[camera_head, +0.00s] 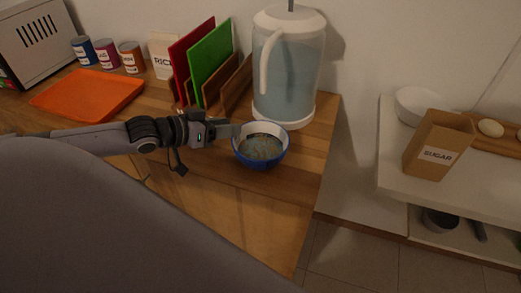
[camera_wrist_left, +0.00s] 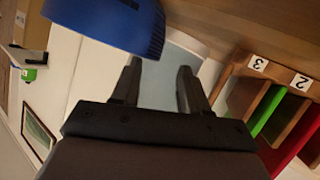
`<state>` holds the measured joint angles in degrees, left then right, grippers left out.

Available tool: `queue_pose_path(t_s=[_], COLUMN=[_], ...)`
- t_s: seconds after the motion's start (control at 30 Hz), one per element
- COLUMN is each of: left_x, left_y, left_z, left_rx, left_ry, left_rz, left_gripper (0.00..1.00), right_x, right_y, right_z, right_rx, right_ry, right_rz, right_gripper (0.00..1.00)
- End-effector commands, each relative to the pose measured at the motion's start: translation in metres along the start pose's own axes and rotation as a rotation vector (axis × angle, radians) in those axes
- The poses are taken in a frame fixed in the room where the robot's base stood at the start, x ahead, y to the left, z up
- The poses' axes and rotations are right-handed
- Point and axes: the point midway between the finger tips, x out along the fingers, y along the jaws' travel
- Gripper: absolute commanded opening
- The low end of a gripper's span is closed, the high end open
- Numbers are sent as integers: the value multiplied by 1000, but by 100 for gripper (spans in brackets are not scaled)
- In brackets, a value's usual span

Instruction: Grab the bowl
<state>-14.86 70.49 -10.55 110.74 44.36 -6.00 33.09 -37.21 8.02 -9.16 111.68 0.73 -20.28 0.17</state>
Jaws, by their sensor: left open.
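A bowl (camera_head: 279,158), blue outside with a pale inner rim, stands upright on the wooden counter near its right edge. Its inside looks mottled brown and blue; I cannot tell whether that is contents. My left gripper (camera_head: 232,131) is at the bowl's left rim, its fingers apart. In the left wrist view, the bowl's blue ribbed wall (camera_wrist_left: 108,25) is at the top left, close to the left finger's tip. Nothing is seen held between the fingers (camera_wrist_left: 158,75); whether they touch the bowl is unclear. My right gripper is out of view.
A large clear jug (camera_head: 290,80) stands right behind the bowl. A wooden rack (camera_head: 236,88) with red and green boards is behind my left gripper. An orange tray (camera_head: 88,93) and several cans are at left. A sugar box (camera_head: 437,145) and white bowl (camera_head: 420,103) are on the right shelf.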

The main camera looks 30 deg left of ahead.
Motion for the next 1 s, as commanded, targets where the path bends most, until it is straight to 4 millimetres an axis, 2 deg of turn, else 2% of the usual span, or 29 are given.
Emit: queue_pose_path(t_s=[0.33,0.8,1.0], left_x=[10,47,55], left_y=[1,5,6], left_z=[0,1,2], left_rx=[0,0,2], left_ry=[2,3,1], left_rz=[0,0,1], left_gripper=[44,44,44], right_x=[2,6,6], right_y=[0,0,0], right_z=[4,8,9], right_rx=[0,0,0], right_ry=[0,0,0], right_rz=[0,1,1], right_gripper=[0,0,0])
